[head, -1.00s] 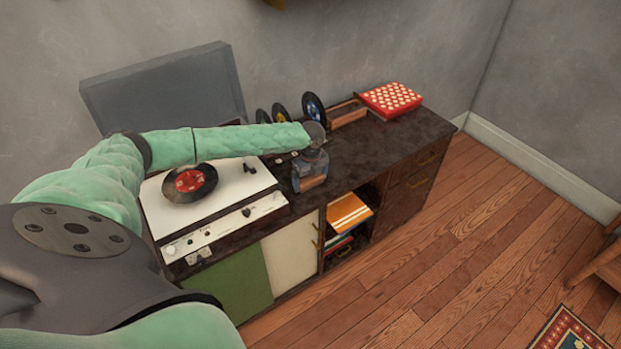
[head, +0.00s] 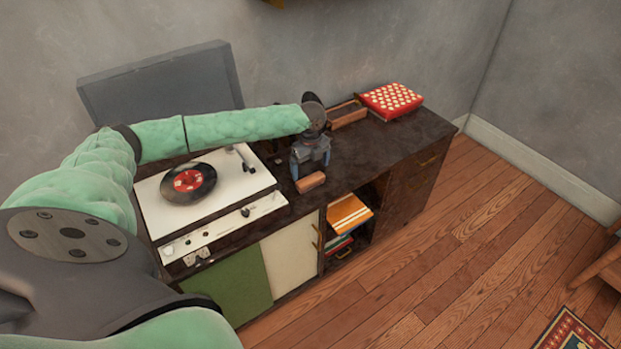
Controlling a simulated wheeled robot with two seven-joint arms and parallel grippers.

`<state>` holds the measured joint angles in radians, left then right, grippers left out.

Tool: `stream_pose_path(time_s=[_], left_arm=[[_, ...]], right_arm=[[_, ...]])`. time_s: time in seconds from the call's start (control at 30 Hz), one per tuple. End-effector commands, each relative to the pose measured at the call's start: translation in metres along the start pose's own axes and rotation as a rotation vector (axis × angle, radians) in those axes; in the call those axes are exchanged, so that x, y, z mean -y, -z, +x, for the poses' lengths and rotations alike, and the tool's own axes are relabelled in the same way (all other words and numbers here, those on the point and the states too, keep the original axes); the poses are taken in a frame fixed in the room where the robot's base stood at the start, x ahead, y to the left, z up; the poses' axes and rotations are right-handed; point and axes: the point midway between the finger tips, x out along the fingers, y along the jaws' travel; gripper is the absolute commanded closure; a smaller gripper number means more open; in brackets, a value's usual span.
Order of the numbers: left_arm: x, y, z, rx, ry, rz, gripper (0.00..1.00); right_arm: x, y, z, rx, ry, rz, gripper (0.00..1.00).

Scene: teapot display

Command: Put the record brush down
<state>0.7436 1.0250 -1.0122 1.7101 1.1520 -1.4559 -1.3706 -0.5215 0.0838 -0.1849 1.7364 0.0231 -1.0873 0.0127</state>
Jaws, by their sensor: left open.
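The record brush (head: 311,182) is a small brown block lying on the dark cabinet top (head: 365,153), near its front edge and right of the turntable. My left gripper (head: 311,169) is just above and behind the brush, pointing down, with its jaws open. The brush shows below the jaws; whether a finger still touches it I cannot tell. My right gripper is not in view.
The white turntable (head: 222,203) with a black record (head: 189,183) stands at the left, its grey lid (head: 160,88) raised. A wooden box (head: 347,114) and a red dotted case (head: 391,100) stand at the back right. The right cabinet top is clear.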

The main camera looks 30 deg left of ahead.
Motion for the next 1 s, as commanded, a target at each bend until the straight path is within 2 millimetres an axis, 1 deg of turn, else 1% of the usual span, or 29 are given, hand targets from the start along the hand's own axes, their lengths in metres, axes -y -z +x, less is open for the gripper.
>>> stream_pose_path(time_s=[0.03,0.1,0.23,0.4,0.47,0.57,0.67,0.8,0.87,1.0], left_arm=[[0.001,-0.001,-0.008,0.001,0.004,0.001,0.0],[0.001,-0.001,-0.021,0.002,0.003,0.0,0.0],[0.001,0.0,-0.04,0.001,0.002,0.001,0.0],[0.0,0.0,-0.052,0.001,0.001,0.0,0.0],[0.001,0.003,-0.052,0.0,0.001,-0.002,0.0],[0.005,0.015,-0.04,-0.006,0.008,-0.017,0.0],[0.011,0.04,-0.014,-0.015,0.023,-0.052,0.0],[0.018,0.083,0.03,-0.036,0.055,-0.13,0.0],[0.019,0.102,0.048,-0.047,0.069,-0.17,0.0],[0.018,0.144,0.088,-0.078,0.098,-0.27,0.0]], right_arm=[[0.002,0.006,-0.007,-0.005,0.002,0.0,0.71],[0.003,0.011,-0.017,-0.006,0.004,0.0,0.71],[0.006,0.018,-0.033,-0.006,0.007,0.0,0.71],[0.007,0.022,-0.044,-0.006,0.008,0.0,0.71],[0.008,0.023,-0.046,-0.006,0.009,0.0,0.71],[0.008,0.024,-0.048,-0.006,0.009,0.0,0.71],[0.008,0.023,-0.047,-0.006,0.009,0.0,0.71],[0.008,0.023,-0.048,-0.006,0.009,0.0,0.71],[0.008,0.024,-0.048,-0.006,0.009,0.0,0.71],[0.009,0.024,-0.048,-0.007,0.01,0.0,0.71]])
